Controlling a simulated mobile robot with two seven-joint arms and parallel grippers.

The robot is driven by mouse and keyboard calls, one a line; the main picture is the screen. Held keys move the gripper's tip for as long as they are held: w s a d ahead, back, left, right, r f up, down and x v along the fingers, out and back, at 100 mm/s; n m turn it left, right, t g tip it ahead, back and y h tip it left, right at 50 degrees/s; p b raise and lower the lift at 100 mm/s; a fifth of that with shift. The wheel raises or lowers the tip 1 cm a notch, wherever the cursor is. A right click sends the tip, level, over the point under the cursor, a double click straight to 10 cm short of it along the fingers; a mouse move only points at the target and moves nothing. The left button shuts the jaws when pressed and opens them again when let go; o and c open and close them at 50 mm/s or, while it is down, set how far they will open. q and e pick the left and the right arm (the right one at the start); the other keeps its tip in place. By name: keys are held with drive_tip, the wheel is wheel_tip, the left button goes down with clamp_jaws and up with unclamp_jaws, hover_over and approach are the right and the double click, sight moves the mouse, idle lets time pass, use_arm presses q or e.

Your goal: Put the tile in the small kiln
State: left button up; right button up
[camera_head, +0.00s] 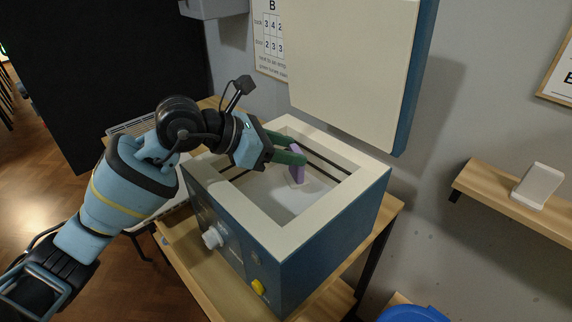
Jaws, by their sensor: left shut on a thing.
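The small kiln (333,217) is a blue box with a cream rim, standing on a wooden table. Its lid (352,62) is raised and open at the back. The tile (297,168) is a small purple slab, held on edge over the kiln's open chamber. My left gripper (297,158) has green fingers and is shut on the tile. The fingers reach in from the left over the rim; I cannot tell how far the tile is above the chamber floor. My right gripper is not in view.
The kiln's front has a white knob (212,237) and a yellow button (258,286). A wooden wall shelf (515,205) at the right holds a white stand (538,186). A blue round container (412,314) is at the lower right. A chart (269,38) hangs behind the lid.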

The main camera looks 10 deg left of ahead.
sight(293, 166)
use_arm(q)
drive_tip(key=shift+f, duration=1.8)
drive_tip(key=shift+f, duration=0.15)
drive_tip(key=o, duration=1.3)
drive_tip(key=shift+r, duration=0.2)
drive_tip(key=b+v, duration=0.1)
drive_tip(key=v, duration=1.1)
drive_tip(key=shift+f, duration=0.1)
